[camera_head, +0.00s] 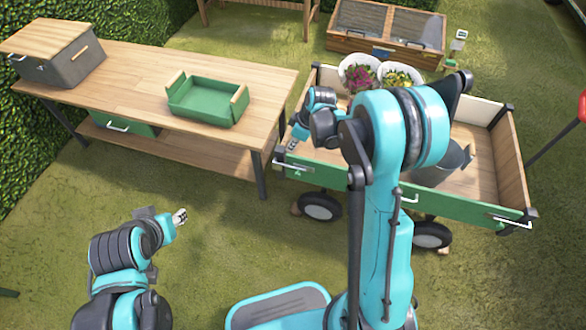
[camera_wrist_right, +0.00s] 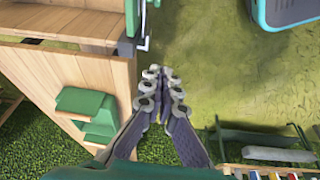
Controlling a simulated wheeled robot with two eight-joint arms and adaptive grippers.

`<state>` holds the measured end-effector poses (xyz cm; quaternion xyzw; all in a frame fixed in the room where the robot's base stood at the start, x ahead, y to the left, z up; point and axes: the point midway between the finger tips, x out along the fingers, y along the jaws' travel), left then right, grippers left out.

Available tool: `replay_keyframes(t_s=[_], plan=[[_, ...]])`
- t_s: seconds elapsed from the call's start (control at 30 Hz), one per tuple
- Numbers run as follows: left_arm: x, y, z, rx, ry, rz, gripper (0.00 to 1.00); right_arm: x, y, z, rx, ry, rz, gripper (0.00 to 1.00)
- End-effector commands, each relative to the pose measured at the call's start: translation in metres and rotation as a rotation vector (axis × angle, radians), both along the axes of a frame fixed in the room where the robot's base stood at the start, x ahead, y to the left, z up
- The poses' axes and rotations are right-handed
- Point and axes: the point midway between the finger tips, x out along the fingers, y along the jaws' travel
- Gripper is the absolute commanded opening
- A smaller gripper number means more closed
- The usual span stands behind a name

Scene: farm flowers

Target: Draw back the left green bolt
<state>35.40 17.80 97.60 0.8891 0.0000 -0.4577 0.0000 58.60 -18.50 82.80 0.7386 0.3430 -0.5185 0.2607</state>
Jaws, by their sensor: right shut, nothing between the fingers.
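The left bolt (camera_head: 296,166) is a silver rod with a handle at the left end of the cart's green front board (camera_head: 345,187). It also shows in the right wrist view (camera_wrist_right: 144,42), at the end of the green board. My right gripper (camera_head: 293,146) is shut and empty, just above the bolt and apart from it. In the right wrist view its closed fingers (camera_wrist_right: 160,78) are near the bolt, below it in the picture. The right bolt (camera_head: 512,222) sits at the board's other end. My left gripper (camera_head: 181,217) hangs over the grass, far from the cart; its jaw opening is unclear.
A wooden bench (camera_head: 262,87) with a green tray (camera_head: 205,106) and a grey box (camera_head: 82,66) stands close left of the cart. The cart holds flower pots (camera_head: 360,77) and a grey watering can (camera_head: 446,166). Open grass (camera_head: 240,235) lies in front.

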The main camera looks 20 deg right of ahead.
Motion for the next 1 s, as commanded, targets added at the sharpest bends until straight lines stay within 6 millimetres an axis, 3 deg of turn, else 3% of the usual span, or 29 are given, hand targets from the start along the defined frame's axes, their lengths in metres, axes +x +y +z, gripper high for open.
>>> replay_keyframes(t_s=[0.1, 0.3, 0.77, 1.0], plan=[[0.0, 0.0, 0.005, 0.0, 0.0, 0.0, 0.4, 0.017, -0.003, -0.04, 0.012, 0.011, 0.109, 0.0], [0.0, 0.0, 0.008, 0.0, 0.0, 0.0, 0.4, 0.025, -0.005, -0.082, 0.029, 0.016, 0.224, 0.0], [0.0, 0.0, 0.007, 0.0, 0.0, 0.0, 0.4, 0.026, -0.005, -0.092, 0.031, 0.016, 0.248, 0.0], [0.0, 0.0, -0.005, 0.0, 0.0, 0.0, 0.4, 0.03, 0.004, -0.12, 0.03, 0.016, 0.249, 0.0]])
